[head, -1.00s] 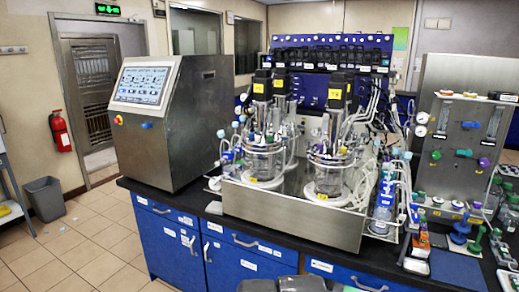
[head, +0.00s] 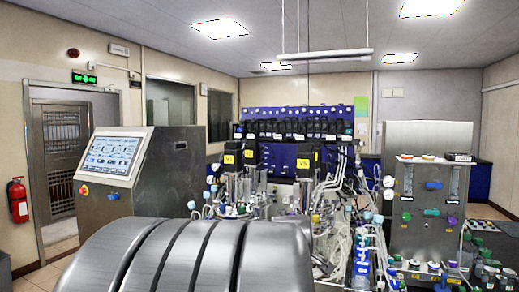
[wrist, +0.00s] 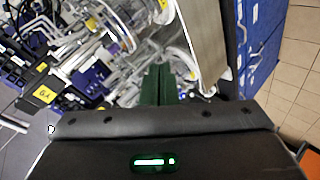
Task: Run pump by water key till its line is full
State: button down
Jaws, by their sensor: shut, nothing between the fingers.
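A row of black pump units (head: 300,127) runs along the blue back panel above the two bioreactors. Their keys and labels are too small to read, so I cannot tell which is the water key. Tubing (head: 335,195) hangs at the right of the vessels; whether any line is full cannot be told. My gripper (wrist: 158,85) shows in the wrist view with its dark green fingers together and empty, over the steel tray (wrist: 203,40) and glassware.
A touchscreen console (head: 118,155) stands at the left and a steel valve panel (head: 425,205) at the right. In the wrist view, a black motor head with a yellow label (wrist: 43,94) is at left, blue cabinets (wrist: 262,35) and tiled floor (wrist: 298,75) at right.

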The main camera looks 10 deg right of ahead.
jog(key=w+d+r+n+t+h, duration=0.2)
jog(key=w+d+r+n+t, duration=0.1)
jog(key=r, duration=1)
jog(key=w+d+r+n+t+h, duration=0.2)
jog(key=d+r+n, duration=0.4)
jog(key=r, duration=0.8)
jog(key=w+d+r+n+t+h, duration=0.2)
jog(key=w+d+r+n+t, duration=0.2)
jog(key=r, duration=1)
jog(key=shift+d+n+t+b, duration=0.35)
jog(key=shift+d+n+t, duration=0.35)
jog(key=shift+t, duration=0.5)
jog(key=shift+d, duration=0.1)
